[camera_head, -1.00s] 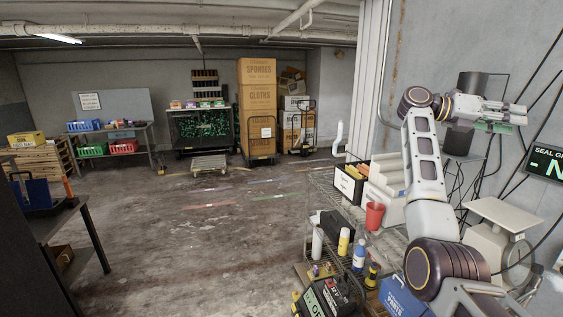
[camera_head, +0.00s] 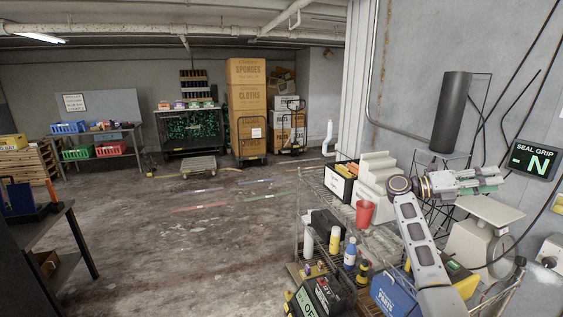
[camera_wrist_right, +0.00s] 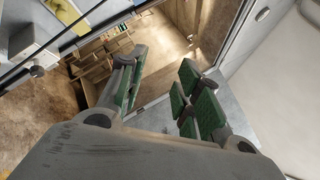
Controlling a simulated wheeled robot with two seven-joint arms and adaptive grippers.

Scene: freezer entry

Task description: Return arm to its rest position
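My right arm (camera_head: 420,240) rises from the bottom right of the head view and bends at a dark joint. Its gripper (camera_head: 490,180) points to the right, in front of the grey wall and just above the white scale. In the right wrist view my right gripper (camera_wrist_right: 163,78) has its green-padded fingers apart, with nothing between them. My left arm and gripper are not in the head view.
A wire shelf rack (camera_head: 312,185) stands beside the arm with a red cup (camera_head: 365,213), bottles and a blue parts box (camera_head: 393,297). A white scale (camera_head: 478,248) is below the gripper. A dark cylinder (camera_head: 452,112) is behind. The floor (camera_head: 190,240) at centre is open.

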